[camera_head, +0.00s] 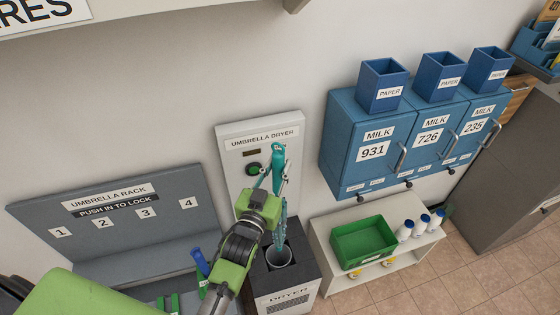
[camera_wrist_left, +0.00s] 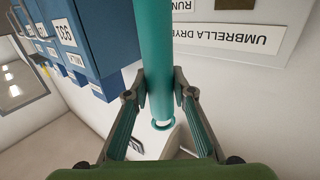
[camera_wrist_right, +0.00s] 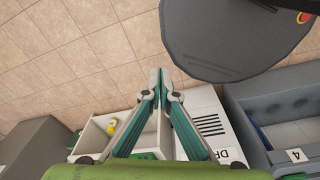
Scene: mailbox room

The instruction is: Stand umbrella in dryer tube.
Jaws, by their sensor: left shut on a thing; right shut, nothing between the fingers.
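A teal umbrella (camera_head: 278,154) hangs roughly upright in front of the umbrella dryer panel (camera_head: 262,140). My left gripper (camera_head: 274,176) is shut on its upper part, and the teal shaft (camera_wrist_left: 156,65) shows between the fingers (camera_wrist_left: 160,90) in the left wrist view. The umbrella's lower part reaches down to just above or at the mouth of the round dryer tube (camera_head: 279,258), set in the dark-topped dryer box (camera_head: 286,292). I cannot tell whether its tip is inside. My right gripper (camera_wrist_right: 161,82) is shut and empty in the right wrist view.
A grey umbrella rack (camera_head: 125,222) with numbered slots stands left of the dryer, with a blue umbrella (camera_head: 200,262) at its right. A white shelf (camera_head: 345,281) with a green bin (camera_head: 363,241) and white bottles (camera_head: 404,230) stands right. Blue milk boxes (camera_head: 369,142) hang above it.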

